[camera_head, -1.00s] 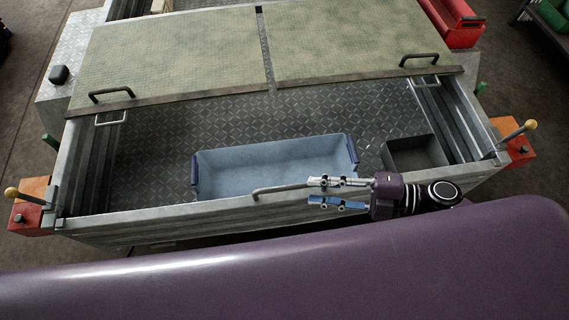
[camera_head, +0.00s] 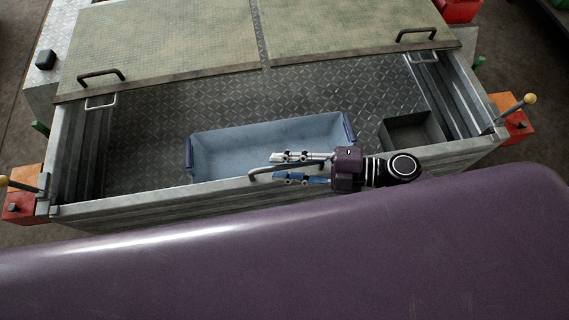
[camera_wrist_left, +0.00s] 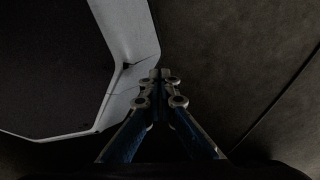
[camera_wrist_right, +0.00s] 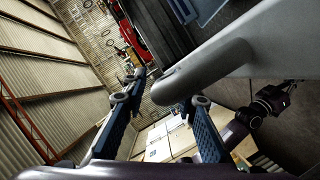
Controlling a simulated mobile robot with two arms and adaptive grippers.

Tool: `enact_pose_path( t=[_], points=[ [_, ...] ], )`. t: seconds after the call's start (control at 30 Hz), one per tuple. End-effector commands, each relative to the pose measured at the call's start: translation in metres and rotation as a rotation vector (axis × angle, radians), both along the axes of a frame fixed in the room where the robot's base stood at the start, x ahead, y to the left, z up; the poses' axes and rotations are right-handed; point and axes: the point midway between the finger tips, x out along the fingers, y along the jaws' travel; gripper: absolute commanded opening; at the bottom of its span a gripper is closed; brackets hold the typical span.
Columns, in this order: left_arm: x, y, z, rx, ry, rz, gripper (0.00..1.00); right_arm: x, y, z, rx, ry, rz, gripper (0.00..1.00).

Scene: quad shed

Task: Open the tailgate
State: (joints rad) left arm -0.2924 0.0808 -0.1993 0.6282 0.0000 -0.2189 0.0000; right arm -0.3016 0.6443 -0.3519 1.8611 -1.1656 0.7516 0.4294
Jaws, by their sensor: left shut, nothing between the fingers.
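The tailgate (camera_head: 170,202) is the near metal wall of the cargo bed; it stands upright. A grey bar handle (camera_head: 262,173) sits on its top edge, near the middle. My right gripper (camera_head: 273,168) is open at the handle, one finger on each side of the bar. In the right wrist view the rounded grey handle (camera_wrist_right: 205,72) reaches between the open fingertips; I cannot tell whether they touch it. My left gripper (camera_wrist_left: 160,74) shows only in its wrist view, shut and empty, near a pale-edged panel (camera_wrist_left: 130,50).
Yellow-knobbed levers stand at the left (camera_head: 22,185) and right (camera_head: 515,108) corners of the tailgate. A blue bin (camera_head: 265,137) and a dark open box (camera_head: 412,131) sit in the bed. Green lid panels (camera_head: 160,45) with black handles cover its far part.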

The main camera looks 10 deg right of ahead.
Motion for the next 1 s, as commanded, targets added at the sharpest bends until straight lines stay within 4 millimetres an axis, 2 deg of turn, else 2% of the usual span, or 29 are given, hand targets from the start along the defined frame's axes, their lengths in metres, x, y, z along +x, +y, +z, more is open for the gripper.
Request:
enact_pose_path(
  t=[0.03, 0.2, 0.67, 0.87, 1.0],
  points=[
    [-0.001, 0.0, 0.0, 0.0, 0.001, 0.0, 0.0, 0.0, 0.0, 0.0, 0.0, 0.0, 0.0, 0.2],
    [-0.005, 0.0, -0.001, 0.001, 0.008, -0.001, 0.0, 0.0, 0.0, 0.0, 0.0, 0.0, 0.0, 0.01],
    [-0.013, 0.001, 0.0, 0.001, 0.019, -0.001, 0.0, -0.003, 0.0, 0.0, 0.0, 0.001, 0.0, 0.0],
    [-0.013, 0.001, 0.006, 0.001, 0.019, -0.001, 0.0, -0.023, 0.0, 0.0, 0.001, 0.007, 0.003, 0.0],
    [-0.013, 0.001, 0.012, 0.001, 0.019, -0.001, 0.0, -0.049, 0.0, -0.004, 0.0, 0.01, 0.002, 0.0]
  ],
)
